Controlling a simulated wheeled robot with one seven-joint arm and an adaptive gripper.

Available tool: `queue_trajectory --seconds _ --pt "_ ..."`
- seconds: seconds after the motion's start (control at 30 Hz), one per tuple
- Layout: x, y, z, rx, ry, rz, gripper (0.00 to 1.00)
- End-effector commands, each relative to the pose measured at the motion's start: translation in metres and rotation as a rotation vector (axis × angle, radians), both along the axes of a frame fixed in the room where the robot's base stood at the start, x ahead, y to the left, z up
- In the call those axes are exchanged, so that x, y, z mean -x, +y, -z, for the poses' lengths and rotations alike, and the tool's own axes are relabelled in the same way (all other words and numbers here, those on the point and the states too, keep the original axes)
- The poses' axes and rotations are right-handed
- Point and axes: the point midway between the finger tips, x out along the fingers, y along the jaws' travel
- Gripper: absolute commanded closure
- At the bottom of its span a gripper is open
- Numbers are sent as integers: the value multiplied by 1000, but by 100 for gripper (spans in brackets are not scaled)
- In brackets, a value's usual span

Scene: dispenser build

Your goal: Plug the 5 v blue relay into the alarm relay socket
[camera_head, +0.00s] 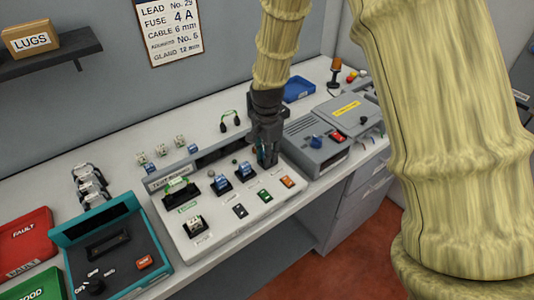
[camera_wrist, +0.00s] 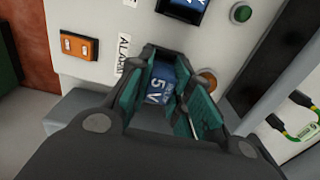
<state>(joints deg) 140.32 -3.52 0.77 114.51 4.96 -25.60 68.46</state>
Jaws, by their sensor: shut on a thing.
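My gripper (camera_head: 266,154) is over the far right part of the white test panel (camera_head: 218,233). Its teal-lined fingers are shut on a blue relay marked 5 V (camera_wrist: 157,84), one finger on each side. The relay is right beside the "ALARM" label (camera_wrist: 124,55) on the panel, at the alarm socket's place. The fingers and relay hide the socket, so I cannot tell whether the relay is seated in it. In the head view the fingers hide most of the relay.
Other blue relays (camera_head: 221,184) stand in sockets left of my gripper. An orange rocker switch (camera_head: 287,182) and a green one (camera_head: 264,196) are on the panel's near side. A grey box (camera_head: 318,155) stands to the right, a teal tester (camera_head: 118,218) to the left.

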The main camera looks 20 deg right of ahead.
Motion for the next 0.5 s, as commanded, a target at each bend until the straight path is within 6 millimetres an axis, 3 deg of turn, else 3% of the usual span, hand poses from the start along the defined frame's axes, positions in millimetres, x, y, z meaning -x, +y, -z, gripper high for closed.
queue_trajectory --seconds 0.33,0.37,0.5 --pt "6 1 9 0 14 -2 97" --pt "6 1 9 0 14 -2 77" --pt "7 1 10 -1 16 -2 54"
